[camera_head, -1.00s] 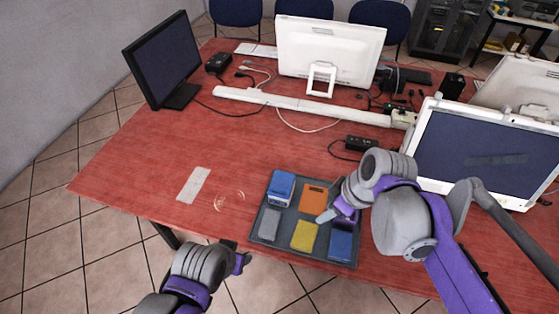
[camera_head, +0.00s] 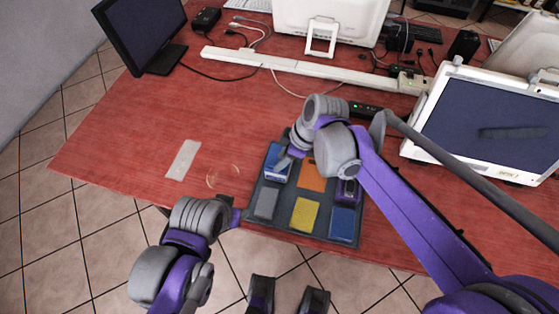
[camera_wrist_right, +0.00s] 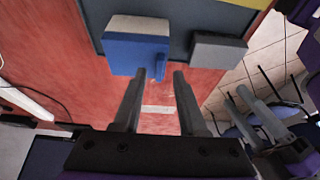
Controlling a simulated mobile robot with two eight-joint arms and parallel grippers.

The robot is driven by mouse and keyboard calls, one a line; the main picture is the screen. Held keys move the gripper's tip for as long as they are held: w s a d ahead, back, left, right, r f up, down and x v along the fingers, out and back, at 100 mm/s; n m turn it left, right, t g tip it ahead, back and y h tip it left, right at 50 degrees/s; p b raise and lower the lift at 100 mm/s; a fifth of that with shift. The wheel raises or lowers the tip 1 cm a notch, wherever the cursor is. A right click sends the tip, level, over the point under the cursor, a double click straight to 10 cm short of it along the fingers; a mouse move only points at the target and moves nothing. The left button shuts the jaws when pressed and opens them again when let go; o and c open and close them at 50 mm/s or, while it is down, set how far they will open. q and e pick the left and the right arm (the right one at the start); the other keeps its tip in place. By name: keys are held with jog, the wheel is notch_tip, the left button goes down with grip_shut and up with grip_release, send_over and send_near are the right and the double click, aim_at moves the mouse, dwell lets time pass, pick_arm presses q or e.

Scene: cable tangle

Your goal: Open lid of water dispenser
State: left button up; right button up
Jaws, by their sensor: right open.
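I see nothing that is clearly a water dispenser. A blue box with a whitish side (camera_head: 277,177) sits in the back left compartment of a dark grey tray (camera_head: 252,209). In the right wrist view the blue box (camera_wrist_right: 137,50) shows a small blue protrusion at its lower corner. My right gripper (camera_head: 286,160) is over the far end of that box and partly hides it. In the right wrist view its fingers (camera_wrist_right: 160,74) are apart with nothing between them, close to the protrusion; contact is unclear. My left gripper (camera_head: 238,216) hangs at the table's front edge, left of the tray.
The tray also holds orange (camera_head: 312,177), purple (camera_head: 348,191), grey (camera_head: 266,203), yellow (camera_head: 305,215) and blue (camera_head: 343,223) items. A white strip (camera_head: 183,160) lies on the red table (camera_head: 125,135). Monitors, cables and a long white bar (camera_head: 300,82) occupy the back.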

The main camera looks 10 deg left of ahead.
jog(key=shift+x, duration=0.85)
grip_shut()
dwell(0.8)
